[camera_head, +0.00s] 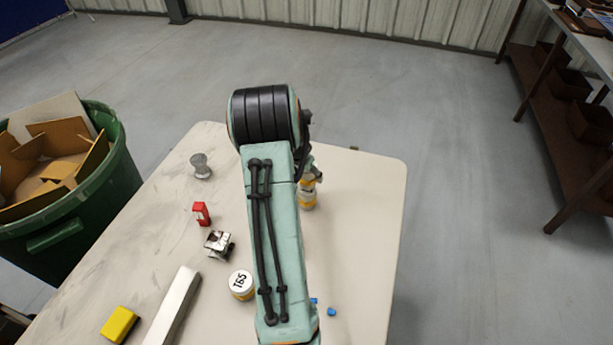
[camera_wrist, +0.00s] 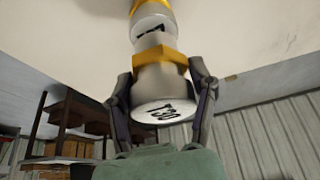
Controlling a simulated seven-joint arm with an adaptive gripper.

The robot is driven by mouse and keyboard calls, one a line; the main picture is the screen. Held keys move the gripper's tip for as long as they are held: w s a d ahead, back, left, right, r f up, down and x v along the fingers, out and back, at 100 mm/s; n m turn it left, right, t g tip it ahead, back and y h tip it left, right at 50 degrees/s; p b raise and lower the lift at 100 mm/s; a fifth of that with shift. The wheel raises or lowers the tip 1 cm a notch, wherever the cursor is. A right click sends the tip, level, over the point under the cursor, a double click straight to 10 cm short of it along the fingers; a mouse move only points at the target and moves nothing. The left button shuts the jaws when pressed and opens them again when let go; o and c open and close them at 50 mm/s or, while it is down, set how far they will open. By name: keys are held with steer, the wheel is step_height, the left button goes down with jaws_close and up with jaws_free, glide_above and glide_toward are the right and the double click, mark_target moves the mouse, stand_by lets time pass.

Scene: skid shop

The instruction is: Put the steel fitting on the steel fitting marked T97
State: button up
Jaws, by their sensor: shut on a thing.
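My gripper (camera_wrist: 160,100) is shut on a steel fitting (camera_wrist: 163,84) with a yellow band, and its end face reads like T30. In the wrist view a second steel fitting with a yellow band (camera_wrist: 152,12) stands on the table in line with the held one. Dark lettering on its face is partly covered and cannot be read. In the head view the standing fitting (camera_head: 307,202) shows just right of my arm, with the held fitting (camera_head: 308,182) above it. I cannot tell whether the two touch. My arm hides the gripper's fingers there.
On the table (camera_head: 365,220) are a fitting marked T65 (camera_head: 241,285), a grey spool-shaped piece (camera_head: 201,166), a red block (camera_head: 201,213), a shiny metal part (camera_head: 218,244), a pale bar (camera_head: 174,307), a yellow block (camera_head: 119,324) and blue bits (camera_head: 331,311). A green bin (camera_head: 75,240) stands left.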

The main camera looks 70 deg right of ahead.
steer(key=shift+f, duration=0.65)
steer(key=shift+f, duration=0.1)
steer(key=o, duration=1.2)
